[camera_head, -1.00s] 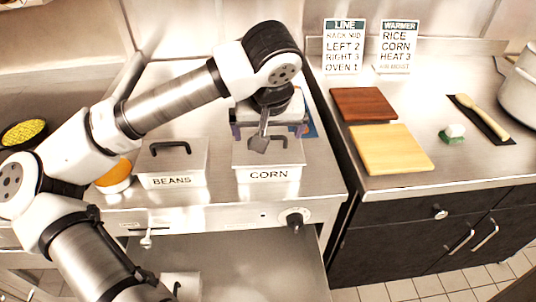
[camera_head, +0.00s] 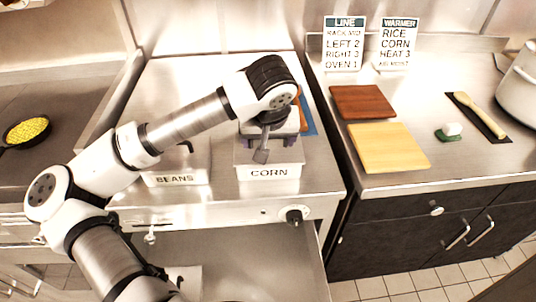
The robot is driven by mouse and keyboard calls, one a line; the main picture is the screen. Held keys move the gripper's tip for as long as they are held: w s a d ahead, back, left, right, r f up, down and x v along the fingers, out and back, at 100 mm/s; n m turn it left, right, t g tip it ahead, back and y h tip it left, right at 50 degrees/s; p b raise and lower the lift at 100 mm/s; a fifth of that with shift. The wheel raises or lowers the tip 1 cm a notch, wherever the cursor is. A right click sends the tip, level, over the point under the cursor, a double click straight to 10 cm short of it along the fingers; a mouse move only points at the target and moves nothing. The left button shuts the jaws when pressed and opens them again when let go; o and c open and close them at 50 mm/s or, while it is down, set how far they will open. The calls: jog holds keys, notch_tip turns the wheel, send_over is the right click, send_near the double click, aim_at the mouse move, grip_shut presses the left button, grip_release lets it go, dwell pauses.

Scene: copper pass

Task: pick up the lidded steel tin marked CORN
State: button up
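The lidded steel tin marked CORN (camera_head: 269,172) sits on the steel worktop, left of the dark-fronted counter. Its label faces me, and its lid and handle are mostly hidden behind my gripper. My gripper (camera_head: 262,150) points down over the tin's lid, at the handle area. One dark finger shows clearly in front of the lid. I cannot tell whether the fingers are open or closed around the handle. The tin appears to rest on the worktop.
A similar tin marked BEANS (camera_head: 174,180) stands to the left, partly behind my arm. A pan of yellow food (camera_head: 27,130) is at far left.

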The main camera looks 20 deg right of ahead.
jog(key=c, duration=1.1)
